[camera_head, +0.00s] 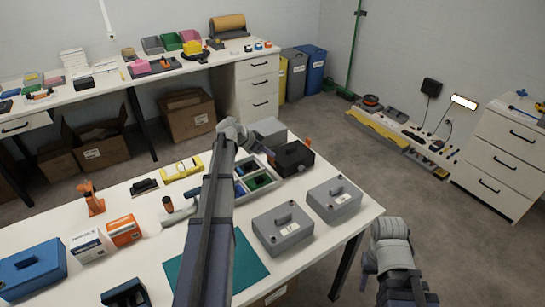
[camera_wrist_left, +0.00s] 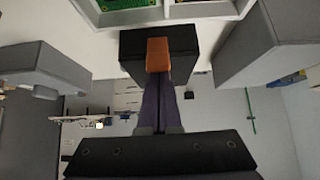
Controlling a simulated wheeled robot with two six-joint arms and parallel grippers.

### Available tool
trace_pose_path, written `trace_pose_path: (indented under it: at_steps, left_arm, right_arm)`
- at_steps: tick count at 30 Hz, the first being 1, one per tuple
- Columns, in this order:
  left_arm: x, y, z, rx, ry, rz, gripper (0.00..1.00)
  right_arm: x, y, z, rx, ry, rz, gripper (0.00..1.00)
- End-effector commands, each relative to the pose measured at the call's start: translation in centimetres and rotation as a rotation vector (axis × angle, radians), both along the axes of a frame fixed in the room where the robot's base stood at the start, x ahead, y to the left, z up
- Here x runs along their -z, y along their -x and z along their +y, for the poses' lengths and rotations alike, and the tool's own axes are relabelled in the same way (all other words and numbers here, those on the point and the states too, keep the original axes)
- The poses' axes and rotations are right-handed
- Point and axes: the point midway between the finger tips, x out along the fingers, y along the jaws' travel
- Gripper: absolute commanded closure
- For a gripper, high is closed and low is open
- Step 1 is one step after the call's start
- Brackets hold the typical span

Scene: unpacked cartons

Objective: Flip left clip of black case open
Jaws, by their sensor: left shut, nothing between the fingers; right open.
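The black case (camera_head: 295,153) stands on the white table near its far edge, with a small orange part (camera_head: 308,142) showing at its right side. In the left wrist view the black case (camera_wrist_left: 190,47) appears inverted, with an orange clip (camera_wrist_left: 158,52) on its facing side. My left gripper (camera_head: 270,154) is at the left side of the case. Its shut, empty fingers (camera_wrist_left: 159,80) point at this clip, with the tips at or just under its lower end; I cannot tell if they touch. My right gripper (camera_head: 369,264) is beyond the table's right edge, away from the case, its fingers mostly hidden.
A divided tray (camera_head: 238,190) with green items lies just left of the case. Grey cases (camera_head: 282,228) and (camera_head: 334,199) stand in front of it, and another grey box (camera_head: 269,130) is behind my left gripper. A teal mat (camera_head: 250,262) lies nearer me.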

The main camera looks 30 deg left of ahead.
Motion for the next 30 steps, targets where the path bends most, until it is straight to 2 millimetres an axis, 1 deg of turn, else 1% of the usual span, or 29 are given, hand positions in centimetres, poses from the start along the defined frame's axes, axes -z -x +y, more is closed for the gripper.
trace_pose_path:
  at_steps: [1,6,8,9,11,19,30]
  left_arm:
    - [1.1,0.6,0.2,-0.004,0.022,-0.038,1.0]
    - [1.6,1.4,0.7,-0.003,0.096,-0.164,1.0]
    - [1.5,1.7,0.9,-0.003,0.113,-0.196,1.0]
    - [1.4,1.8,1.0,-0.003,0.121,-0.208,1.0]
    - [0.8,1.6,1.0,0.0,0.12,-0.206,1.0]
    - [0.7,1.7,1.0,0.0,0.118,-0.203,1.0]
    - [0.6,2.9,1.8,-0.001,0.117,-0.203,1.0]
  right_arm:
    - [1.8,0.0,0.0,0.0,0.0,0.0,0.5]
    - [4.7,0.0,0.0,-0.001,0.0,0.0,0.5]
    - [5.3,0.0,0.0,-0.001,0.0,0.0,0.5]
    - [5.4,0.0,0.0,-0.001,0.0,0.0,0.5]
    - [4.7,0.0,0.0,-0.001,0.0,0.0,0.5]
    - [4.7,0.0,0.0,-0.001,0.0,0.0,0.5]
    - [4.5,0.0,0.0,-0.001,0.0,0.0,0.5]
